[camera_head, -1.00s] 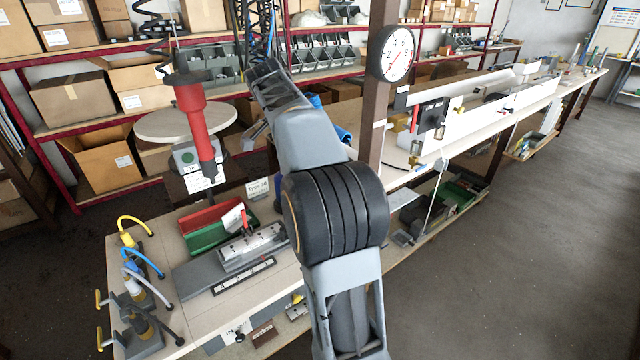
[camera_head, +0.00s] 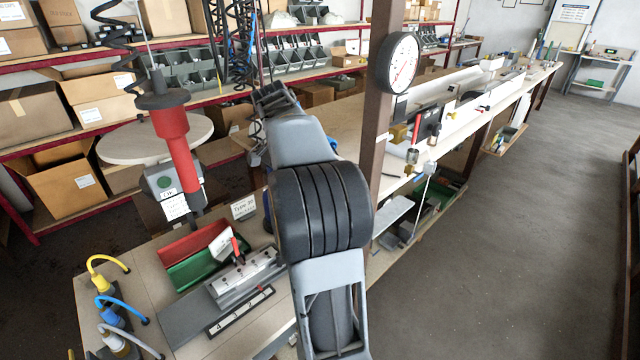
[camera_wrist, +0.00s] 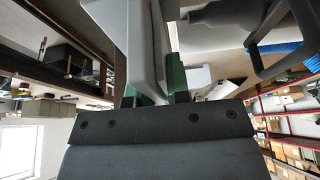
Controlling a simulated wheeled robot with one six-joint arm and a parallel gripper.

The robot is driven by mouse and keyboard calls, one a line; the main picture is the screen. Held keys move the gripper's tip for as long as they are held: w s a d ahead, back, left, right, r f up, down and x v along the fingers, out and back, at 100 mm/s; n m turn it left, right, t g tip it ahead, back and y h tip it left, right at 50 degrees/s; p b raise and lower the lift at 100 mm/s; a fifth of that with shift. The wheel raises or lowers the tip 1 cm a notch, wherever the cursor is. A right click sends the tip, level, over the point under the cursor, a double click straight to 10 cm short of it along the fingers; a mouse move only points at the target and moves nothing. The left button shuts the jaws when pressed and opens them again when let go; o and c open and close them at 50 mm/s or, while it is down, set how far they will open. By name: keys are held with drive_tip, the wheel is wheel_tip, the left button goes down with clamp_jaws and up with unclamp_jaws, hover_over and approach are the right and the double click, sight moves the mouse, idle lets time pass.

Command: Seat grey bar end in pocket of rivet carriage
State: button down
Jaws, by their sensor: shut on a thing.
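The rivet carriage (camera_head: 244,277) appears to be the silvery metal block on the bench, with a red-handled lever (camera_head: 236,246) standing at its back. Its pocket is too small to make out. In the wrist view my gripper (camera_wrist: 161,84) has its two green-tipped fingers closed on a pale grey bar (camera_wrist: 147,40). The bar runs up and out of the top of that view, so its ends are not seen. In the head view my own arm hides the gripper and the bar. The carriage cannot be made out in the wrist view.
A red riveting tool (camera_head: 177,145) hangs over the bench's back left. Red and green trays (camera_head: 190,262) lie behind the carriage, and coloured hoses (camera_head: 110,310) stand at the left edge. A brown post with a dial (camera_head: 399,62) rises right of my arm. Floor (camera_head: 500,260) at right is clear.

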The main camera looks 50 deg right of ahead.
drive_tip(key=d+f, duration=0.1)
drive_tip(key=f, duration=0.1)
drive_tip(key=s+d+f, duration=0.1)
drive_tip(key=d+f, duration=0.1)
drive_tip(key=s+d+f, duration=0.1)
drive_tip(key=f, duration=0.1)
drive_tip(key=shift+s+d+p, duration=0.1)
drive_tip(key=shift+d+p, duration=0.25)
drive_tip(key=shift+d, duration=0.05)
wheel_tip(320, 180, down, 2)
drive_tip(key=shift+s+d+f, duration=0.1)
drive_tip(key=shift+d, duration=0.05)
drive_tip(key=shift+a+f, duration=0.2)
drive_tip(key=shift+f, duration=0.45)
drive_tip(key=c, duration=1.5)
unclamp_jaws()
drive_tip(key=shift+f, duration=0.1)
drive_tip(key=o, duration=0.3)
drive_tip(key=shift+d, duration=0.2)
drive_tip(key=shift+o, duration=0.5)
drive_tip(key=shift+a, duration=0.1)
drive_tip(key=shift+r, duration=0.25)
